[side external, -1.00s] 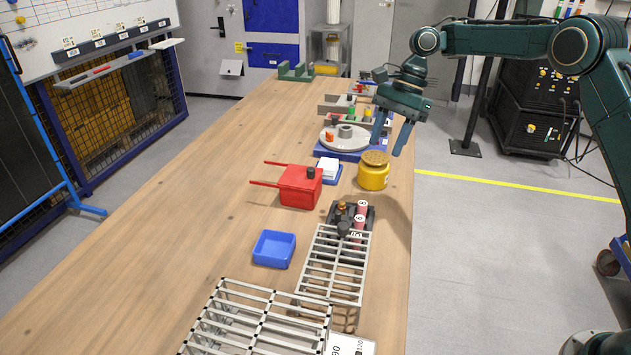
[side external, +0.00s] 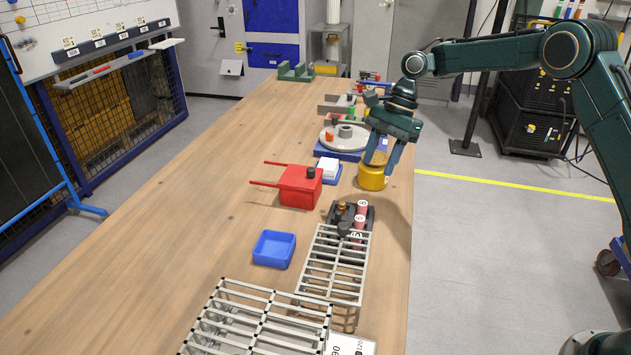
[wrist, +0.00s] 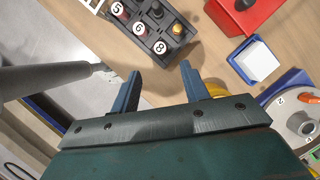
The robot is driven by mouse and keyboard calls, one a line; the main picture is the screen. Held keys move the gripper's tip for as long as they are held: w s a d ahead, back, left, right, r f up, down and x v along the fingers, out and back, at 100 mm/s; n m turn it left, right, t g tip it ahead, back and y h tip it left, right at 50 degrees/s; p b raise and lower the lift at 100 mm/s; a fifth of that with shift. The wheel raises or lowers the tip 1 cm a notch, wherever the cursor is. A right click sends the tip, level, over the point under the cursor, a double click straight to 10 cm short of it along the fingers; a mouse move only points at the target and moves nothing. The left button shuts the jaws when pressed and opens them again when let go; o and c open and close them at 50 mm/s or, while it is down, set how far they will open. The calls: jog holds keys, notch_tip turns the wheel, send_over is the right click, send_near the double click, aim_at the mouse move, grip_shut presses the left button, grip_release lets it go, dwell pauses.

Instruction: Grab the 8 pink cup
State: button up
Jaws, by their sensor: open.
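The pink cup marked 8 (side external: 362,209) stands in a dark tray (side external: 371,222), at the far end of a row of pink cups. In the wrist view its white disc with an 8 (wrist: 160,47) lies just beyond my fingertips. My gripper (side external: 380,166) is open and empty, with its blue fingers pointing down above the yellow pot. In the wrist view the open gripper (wrist: 159,70) has the tray ahead of it. The lower parts of the cups are hidden in the tray.
The yellow pot (side external: 372,180) stands under my gripper. Cups marked 6 (wrist: 138,29) and 5 (wrist: 117,9) stand beside cup 8. A red box with handles (side external: 300,187), a blue bin (side external: 273,249) and a pale rack (side external: 335,265) are nearby. The table's left side is clear.

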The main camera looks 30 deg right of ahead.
send_over(363, 203)
jog(key=d, duration=0.3)
jog(key=shift+w+a+f, duration=0.1)
jog(key=shift+a+f, duration=0.05)
jog(key=shift+f, duration=1)
jog(key=shift+w+a+f, duration=0.1)
jog(key=shift+f, duration=1)
jog(key=shift+x, duration=2.6)
grip_shut()
jog(key=shift+r, duration=0.15)
notch_tip(363, 203, up, 10)
